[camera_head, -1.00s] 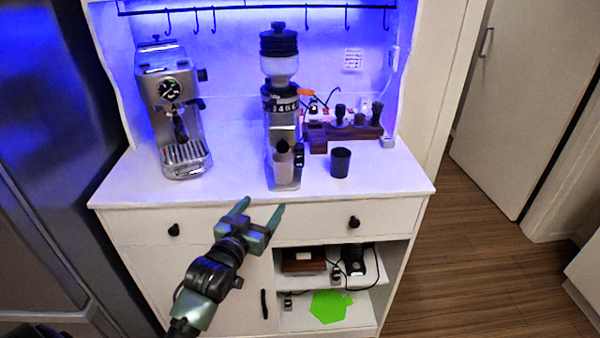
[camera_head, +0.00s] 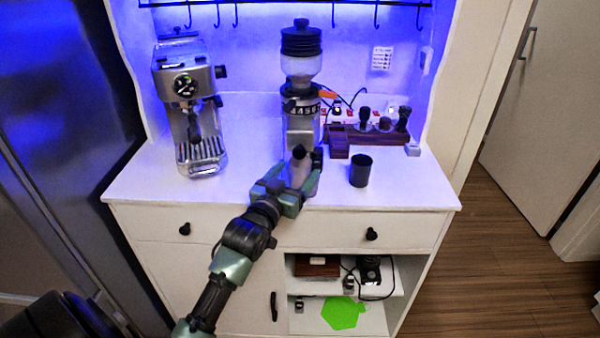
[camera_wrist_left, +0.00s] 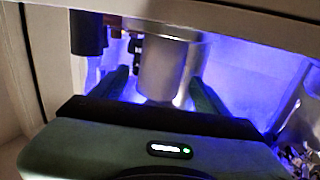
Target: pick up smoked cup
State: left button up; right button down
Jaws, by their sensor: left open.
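A dark smoked cup (camera_head: 361,170) stands upright on the white counter, right of the coffee grinder. A dark cup also hangs into the upper left of the left wrist view (camera_wrist_left: 87,32). A grey metallic cup (camera_head: 299,166) is at the grinder's base. My left gripper (camera_head: 288,183) is open at the counter's front edge, its fingers reaching toward this grey cup. In the left wrist view the grey cup (camera_wrist_left: 166,68) shows between the two spread fingers (camera_wrist_left: 160,88); I cannot tell whether they touch it. The dark cup is outside the fingers. My right gripper is not in view.
The coffee grinder (camera_head: 301,100) stands directly behind the grey cup. An espresso machine (camera_head: 190,110) is at the left. A wooden stand with dark tools (camera_head: 375,135) is behind the smoked cup. The counter's right front (camera_head: 415,185) is clear.

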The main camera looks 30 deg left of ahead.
pick_arm(q)
jog(key=w, duration=0.2)
jog(key=shift+w+a, duration=0.15)
jog(key=shift+w, duration=0.15)
jog(key=c, duration=1.4)
jog(key=shift+c, duration=0.2)
